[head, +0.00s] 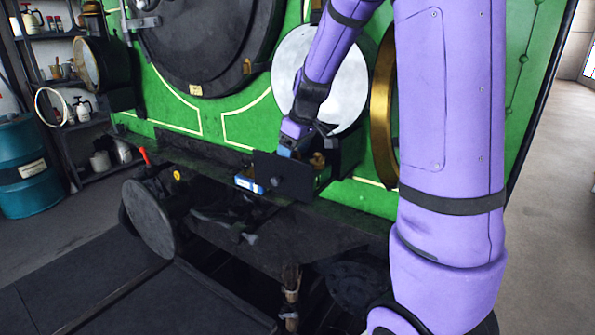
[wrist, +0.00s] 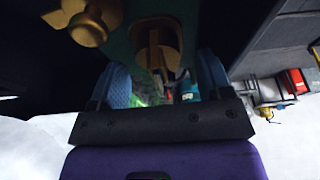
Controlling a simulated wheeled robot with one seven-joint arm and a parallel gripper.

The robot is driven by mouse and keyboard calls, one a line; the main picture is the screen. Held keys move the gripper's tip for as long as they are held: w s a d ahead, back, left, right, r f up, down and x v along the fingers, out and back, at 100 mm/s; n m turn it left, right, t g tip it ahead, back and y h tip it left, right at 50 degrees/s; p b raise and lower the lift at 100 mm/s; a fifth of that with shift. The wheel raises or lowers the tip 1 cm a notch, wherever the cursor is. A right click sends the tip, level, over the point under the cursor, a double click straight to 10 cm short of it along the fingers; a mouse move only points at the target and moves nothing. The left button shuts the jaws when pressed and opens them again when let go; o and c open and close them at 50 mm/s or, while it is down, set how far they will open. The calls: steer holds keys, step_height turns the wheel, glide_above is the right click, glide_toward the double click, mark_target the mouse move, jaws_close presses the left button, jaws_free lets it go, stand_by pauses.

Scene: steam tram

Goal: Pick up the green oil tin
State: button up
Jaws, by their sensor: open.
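My gripper (head: 288,148) is above the dark running board at the front of the green tram, partly hidden by its own wrist. In the wrist view its two blue fingertips (wrist: 163,72) are apart, with nothing visibly clamped between them. A green surface with a brass fitting (wrist: 157,42) shows just beyond and between the fingers. A small green thing (head: 323,178) with brass on top shows in the head view, mostly behind a dark plate. It may be the green oil tin; I cannot tell for sure. Contact with the fingers cannot be made out.
A dark upright plate (head: 284,178) and a blue-and-white box (head: 248,184) stand close to my gripper. A round buffer (head: 150,218) and a red-handled lever (head: 145,156) are left. A brass ring (head: 383,105) is right. A blue drum (head: 25,165) and shelves stand far left.

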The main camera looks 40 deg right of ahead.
steer(key=shift+w+f, duration=0.1)
steer(key=shift+f, duration=0.3)
jaws_close()
steer(key=shift+r, duration=0.2)
